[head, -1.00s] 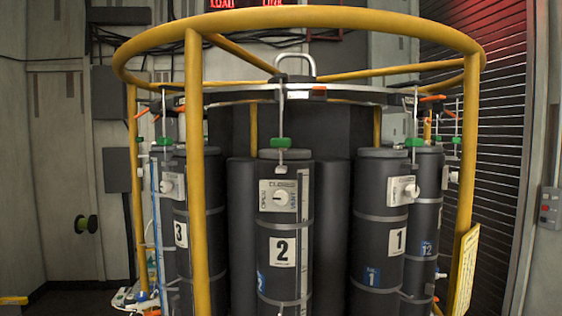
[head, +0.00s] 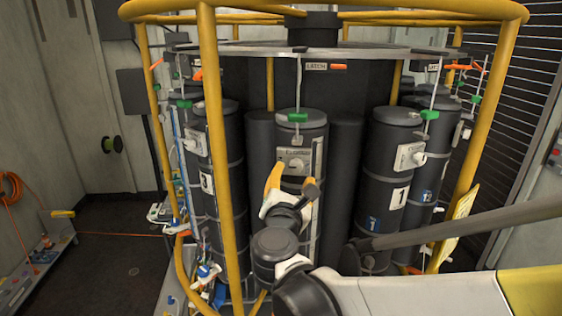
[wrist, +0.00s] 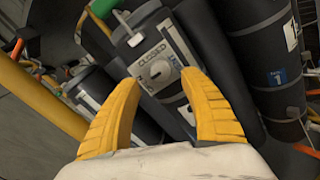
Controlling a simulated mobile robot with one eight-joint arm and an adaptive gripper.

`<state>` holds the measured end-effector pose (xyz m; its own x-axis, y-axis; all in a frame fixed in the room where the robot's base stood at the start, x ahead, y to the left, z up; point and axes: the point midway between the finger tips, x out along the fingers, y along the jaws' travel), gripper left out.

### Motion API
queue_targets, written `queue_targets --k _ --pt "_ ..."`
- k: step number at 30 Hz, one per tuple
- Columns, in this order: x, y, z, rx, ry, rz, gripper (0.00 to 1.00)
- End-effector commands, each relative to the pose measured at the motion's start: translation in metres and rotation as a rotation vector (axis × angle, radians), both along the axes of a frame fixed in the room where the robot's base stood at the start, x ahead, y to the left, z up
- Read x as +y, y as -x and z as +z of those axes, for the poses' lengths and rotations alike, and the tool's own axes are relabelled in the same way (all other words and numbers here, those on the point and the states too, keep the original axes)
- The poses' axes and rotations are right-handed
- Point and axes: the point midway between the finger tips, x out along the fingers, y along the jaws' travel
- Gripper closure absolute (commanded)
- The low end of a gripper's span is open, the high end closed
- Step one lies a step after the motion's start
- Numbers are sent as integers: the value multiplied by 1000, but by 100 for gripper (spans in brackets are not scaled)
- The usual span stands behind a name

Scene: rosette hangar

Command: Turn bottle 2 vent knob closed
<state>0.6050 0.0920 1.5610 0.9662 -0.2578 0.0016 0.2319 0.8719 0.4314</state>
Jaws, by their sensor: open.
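Bottle 2 (head: 314,133) is the dark grey cylinder in the middle of the rack, with a green clip at its top. Its pale vent plate carries a round white vent knob (head: 295,165). In the wrist view, the vent knob (wrist: 158,69) sits between and beyond my fingertips, under the word CLOSED on the plate (wrist: 143,55). I cannot tell exactly where its pointer stands. My gripper (head: 291,184) is open and empty, just in front of and slightly below the plate. Its yellow fingers (wrist: 160,78) appear apart from the knob. My arm hides the bottle's lower front and number label.
The yellow frame's upright (head: 214,130) stands left of my gripper. Bottle 1 (head: 392,165) is to the right and bottle 3 (head: 215,150) to the left. A thin vertical gauge strip (head: 317,160) runs down bottle 2 beside the plate.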

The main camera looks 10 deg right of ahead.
Motion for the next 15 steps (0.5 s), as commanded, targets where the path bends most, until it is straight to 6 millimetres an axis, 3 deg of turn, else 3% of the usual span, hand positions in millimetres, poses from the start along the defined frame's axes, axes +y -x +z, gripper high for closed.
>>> queue_targets --k 6,15 --pt "-11 -38 1 -1 -2 -2 48" --pt "-15 -54 0 0 -3 -1 48"
